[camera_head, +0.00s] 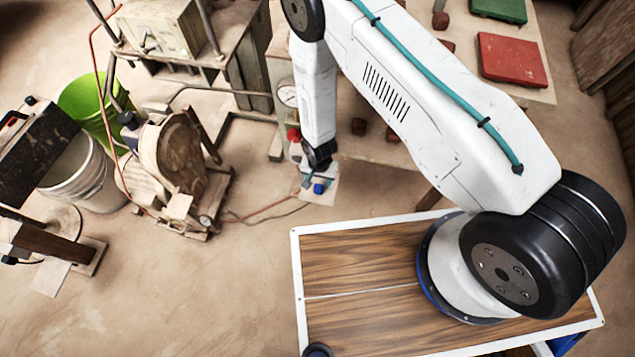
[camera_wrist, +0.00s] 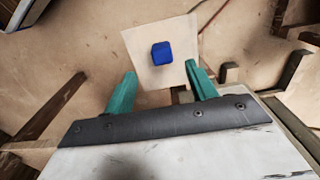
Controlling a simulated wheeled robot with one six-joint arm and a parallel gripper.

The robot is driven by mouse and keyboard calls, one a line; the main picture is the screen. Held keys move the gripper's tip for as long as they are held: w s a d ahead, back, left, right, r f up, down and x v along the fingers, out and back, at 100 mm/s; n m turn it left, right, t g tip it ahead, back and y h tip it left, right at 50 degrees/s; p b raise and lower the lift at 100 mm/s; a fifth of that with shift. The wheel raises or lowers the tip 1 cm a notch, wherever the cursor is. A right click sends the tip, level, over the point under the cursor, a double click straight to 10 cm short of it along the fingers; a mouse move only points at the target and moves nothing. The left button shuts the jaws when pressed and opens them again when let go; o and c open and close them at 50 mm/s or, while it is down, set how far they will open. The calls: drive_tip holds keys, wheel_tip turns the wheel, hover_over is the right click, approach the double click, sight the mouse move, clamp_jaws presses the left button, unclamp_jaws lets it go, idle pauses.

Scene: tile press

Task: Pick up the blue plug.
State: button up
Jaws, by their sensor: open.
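The blue plug (camera_wrist: 162,53) is a small block on a pale square plate (camera_wrist: 143,35) in the wrist view. It lies beyond my gripper's fingertips, roughly centred between the two green fingers. My gripper (camera_wrist: 160,75) is open, with nothing between its fingers. In the head view the blue plug (camera_head: 318,188) shows small, just below the end of my arm, on the pale plate (camera_head: 325,197). My gripper (camera_head: 310,172) is above and close to it there, partly hidden by the wrist. The gap in height between fingers and plug is hard to tell.
A table (camera_head: 375,147) with red and green tiles and dark blocks stands at the right of the plate. A press frame (camera_head: 165,28), a wooden wheel machine (camera_head: 172,155), a green bucket (camera_head: 85,100) and a white bucket (camera_head: 85,180) stand left. Floor below them is mostly open.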

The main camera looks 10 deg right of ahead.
sight(318, 188)
wheel_tip(318, 188, down, 9)
drive_tip(key=shift+a+r, duration=0.15)
drive_tip(key=shift+r, duration=0.05)
drive_tip(key=c, duration=1.2)
drive_tip(key=shift+o, duration=0.2)
drive_tip(key=shift+r, duration=0.2)
